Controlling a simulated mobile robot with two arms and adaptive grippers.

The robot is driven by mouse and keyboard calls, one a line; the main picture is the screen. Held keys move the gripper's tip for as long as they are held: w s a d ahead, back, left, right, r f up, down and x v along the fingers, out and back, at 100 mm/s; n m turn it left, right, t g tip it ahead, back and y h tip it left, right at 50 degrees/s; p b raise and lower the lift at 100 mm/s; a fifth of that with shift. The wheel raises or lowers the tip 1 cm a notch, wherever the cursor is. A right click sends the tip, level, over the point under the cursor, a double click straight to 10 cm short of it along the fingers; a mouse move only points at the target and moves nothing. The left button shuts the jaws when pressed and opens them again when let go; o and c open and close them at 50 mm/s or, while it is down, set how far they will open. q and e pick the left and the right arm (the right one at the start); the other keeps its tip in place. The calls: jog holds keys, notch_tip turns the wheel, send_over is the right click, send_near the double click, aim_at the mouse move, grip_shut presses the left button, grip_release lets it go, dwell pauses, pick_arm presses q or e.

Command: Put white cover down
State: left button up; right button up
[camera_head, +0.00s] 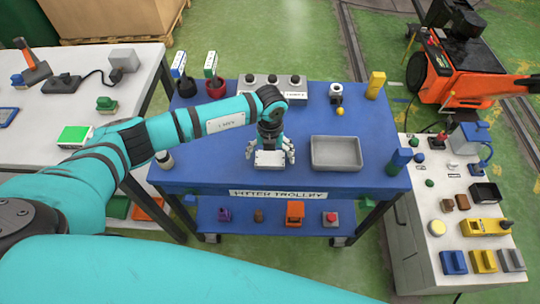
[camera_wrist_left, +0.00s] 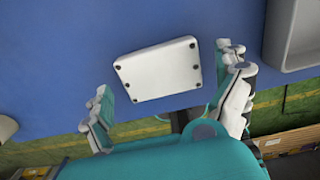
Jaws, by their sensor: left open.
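The white cover (camera_head: 268,159) is a small pale plate with dark screws at its corners. It seems to lie flat on the blue top of the trolley (camera_head: 222,165), near the front edge. In the left wrist view the cover (camera_wrist_left: 158,68) shows whole against the blue surface. My left gripper (camera_head: 271,153) is open above it. Its fingers stand on either side of the cover in the wrist view (camera_wrist_left: 165,72), with blue showing between them and it. My right gripper is not in view.
A grey metal tray (camera_head: 336,168) stands right of the cover. A grey box with black knobs (camera_head: 273,87) is at the trolley's back. A blue and green block (camera_head: 398,162) stands at the right edge, and a dark round cup (camera_head: 187,88) at the back left.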

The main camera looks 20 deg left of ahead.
pick_arm(q)
jog(key=shift+f, duration=0.45)
jog(key=shift+r, duration=0.1)
jog(key=c, duration=1.5)
